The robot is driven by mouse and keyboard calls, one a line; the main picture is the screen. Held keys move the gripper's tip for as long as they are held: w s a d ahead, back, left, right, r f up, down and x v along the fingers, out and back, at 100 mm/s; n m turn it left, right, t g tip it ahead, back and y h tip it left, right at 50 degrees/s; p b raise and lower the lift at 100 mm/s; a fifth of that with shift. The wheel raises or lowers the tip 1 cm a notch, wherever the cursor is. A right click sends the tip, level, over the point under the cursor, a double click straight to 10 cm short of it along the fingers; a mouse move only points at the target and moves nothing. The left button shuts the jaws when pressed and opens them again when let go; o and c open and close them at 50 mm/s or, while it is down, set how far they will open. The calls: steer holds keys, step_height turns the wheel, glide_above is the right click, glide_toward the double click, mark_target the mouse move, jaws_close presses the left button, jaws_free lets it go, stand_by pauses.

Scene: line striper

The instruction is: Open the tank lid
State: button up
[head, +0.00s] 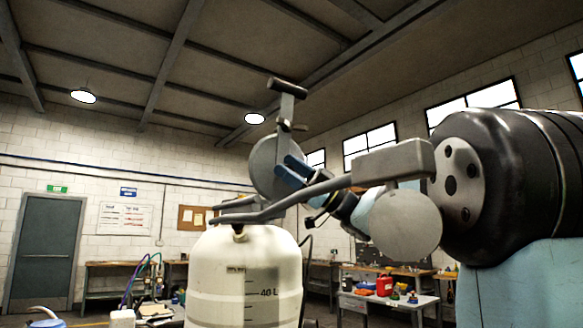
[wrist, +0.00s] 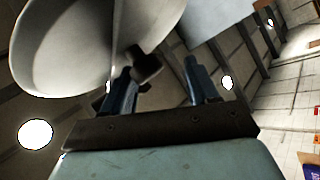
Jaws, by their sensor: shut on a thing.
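The white tank (head: 243,275) with a 40 L mark stands in the lower middle of the head view. A round grey lid (head: 262,165) stands tilted on edge above the tank top, clear of a flat closed position. My gripper (head: 290,165) has its blue fingers against the lid's right side. In the wrist view the lid looks like a large pale disc (wrist: 85,40) at upper left, close to my gripper (wrist: 160,70). The exact gripped part, by a dark piece near the left finger, is partly hidden. The tank's mouth is not visible.
A grey bar (head: 320,188) crosses in front of my arm, above the tank. A grey disc (head: 405,220) sits below its right end. A large black cylinder (head: 465,185) fills the right. A T-shaped post (head: 287,100) rises above the lid. Workbenches stand behind.

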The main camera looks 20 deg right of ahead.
steer(key=shift+o, duration=0.6)
steer(key=shift+w+a+f, duration=0.15)
steer(key=shift+w+f, duration=0.2)
steer(key=shift+f, duration=0.15)
steer(key=shift+m+t, duration=0.3)
steer(key=shift+t, duration=0.1)
steer(key=v, duration=1.3)
steer(key=shift+s+d+r+g, duration=0.15)
steer(key=shift+s+d+g, duration=0.1)
steer(key=shift+d+g, duration=0.2)
steer(key=shift+s, duration=0.1)
